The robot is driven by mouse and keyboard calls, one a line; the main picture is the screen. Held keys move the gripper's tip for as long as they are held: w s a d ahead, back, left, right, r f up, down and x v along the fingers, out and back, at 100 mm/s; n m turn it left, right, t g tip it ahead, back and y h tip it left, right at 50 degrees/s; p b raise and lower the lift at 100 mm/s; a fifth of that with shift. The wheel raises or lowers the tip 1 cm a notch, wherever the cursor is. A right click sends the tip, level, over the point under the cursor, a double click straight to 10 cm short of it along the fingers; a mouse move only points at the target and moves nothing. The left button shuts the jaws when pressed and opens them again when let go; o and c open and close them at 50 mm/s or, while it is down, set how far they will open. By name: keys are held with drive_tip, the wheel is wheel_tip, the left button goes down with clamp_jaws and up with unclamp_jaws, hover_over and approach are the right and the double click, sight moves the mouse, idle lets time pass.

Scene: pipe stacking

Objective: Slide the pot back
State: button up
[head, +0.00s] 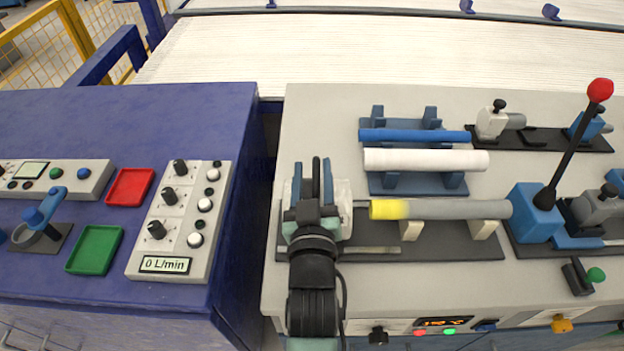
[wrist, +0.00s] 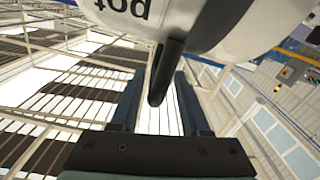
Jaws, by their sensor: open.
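The pot (head: 344,190) is a white block at the left end of a dark rail base (head: 460,247), mostly hidden behind my gripper in the head view. In the wrist view the pot (wrist: 215,28) fills the top, with the upside-down word "pot" on it. Its black handle (wrist: 167,72) sticks out between the fingers. My gripper (head: 312,182) is open, with one finger on each side of the handle. The wrist view shows the fingers (wrist: 158,98) apart, with gaps beside the handle.
A grey pipe with a yellow end (head: 440,209) lies on white supports right of the pot. A blue pipe (head: 415,136) and a white pipe (head: 425,160) rest on a blue rack behind. A red-knobbed lever (head: 570,148) stands at right. Blue table with control panels at left.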

drive_tip(key=s, duration=1.3)
drive_tip(key=shift+b, duration=0.45)
drive_tip(key=w+r+t+p, duration=0.1)
drive_tip(key=w+r+p, duration=0.1)
drive_tip(key=r, duration=0.6)
drive_tip(key=w+r+t+p, duration=0.1)
drive_tip(key=w+r+t, duration=0.15)
drive_tip(key=r, duration=0.55)
drive_tip(key=s+r+m+t+p, duration=0.1)
drive_tip(key=s+r+t+p, duration=0.2)
drive_tip(key=r, duration=1.6)
drive_tip(key=s+r+m+t+p, duration=0.1)
drive_tip(key=s+r+t+p, duration=0.2)
drive_tip(key=r, duration=1.7)
drive_tip(key=shift+d+p, duration=0.15)
drive_tip(key=shift+p, duration=0.3)
drive_tip(key=shift+s, duration=0.1)
